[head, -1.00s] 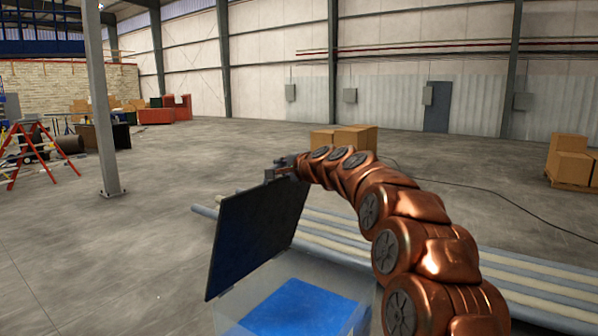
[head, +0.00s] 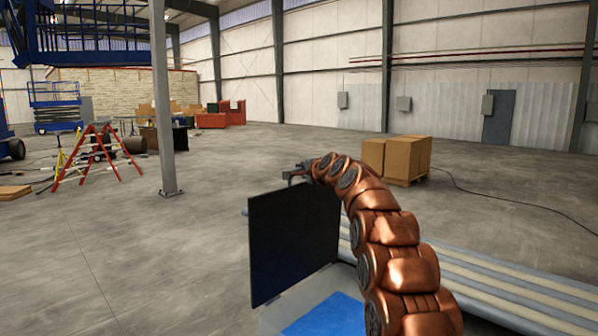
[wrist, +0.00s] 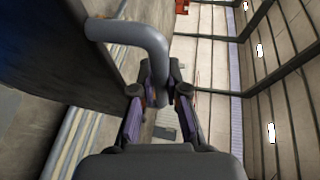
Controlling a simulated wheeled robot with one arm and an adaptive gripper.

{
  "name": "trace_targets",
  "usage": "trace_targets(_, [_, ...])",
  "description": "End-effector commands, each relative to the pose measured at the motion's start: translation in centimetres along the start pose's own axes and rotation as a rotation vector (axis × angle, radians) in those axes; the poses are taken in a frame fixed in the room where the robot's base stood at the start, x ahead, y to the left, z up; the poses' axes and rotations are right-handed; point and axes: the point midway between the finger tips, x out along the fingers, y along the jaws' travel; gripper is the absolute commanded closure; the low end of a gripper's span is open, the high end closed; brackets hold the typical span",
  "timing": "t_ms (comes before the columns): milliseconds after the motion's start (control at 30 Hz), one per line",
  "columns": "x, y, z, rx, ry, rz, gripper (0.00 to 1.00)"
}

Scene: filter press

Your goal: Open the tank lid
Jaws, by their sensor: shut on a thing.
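The tank lid (head: 292,243) is a flat dark panel standing nearly upright above the tank in the head view. It fills the upper left of the wrist view (wrist: 50,45). The tank (head: 285,316) below has pale walls and blue contents (head: 325,316); its top is uncovered. In the wrist view a grey bent handle (wrist: 140,36) runs from the lid to my gripper (wrist: 160,98), whose fingers are shut on it. In the head view my gripper (head: 296,172) is small at the lid's top edge, and my copper arm hides part of the tank.
Pale rails or rollers (head: 490,280) run behind and right of the tank. Cardboard boxes (head: 397,158) stand on a pallet beyond. A grey column (head: 163,100) and a red stepladder (head: 92,153) stand at the left. The floor left of the lid is clear.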

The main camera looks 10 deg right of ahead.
Motion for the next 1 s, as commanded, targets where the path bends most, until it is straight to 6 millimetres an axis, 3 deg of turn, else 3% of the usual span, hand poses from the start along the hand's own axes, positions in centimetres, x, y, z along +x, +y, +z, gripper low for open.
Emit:
trace_targets(667, [0.59, 0.04, -0.56, 0.002, 0.009, 0.003, 1.00])
trace_targets(700, [0.59, 0.04, -0.55, 0.002, 0.009, 0.003, 0.84])
trace_targets(900, [0.57, -0.01, -0.55, 0.002, 0.009, 0.002, 0.63])
trace_targets(1000, [0.56, -0.03, -0.56, 0.002, 0.009, 0.002, 0.61])
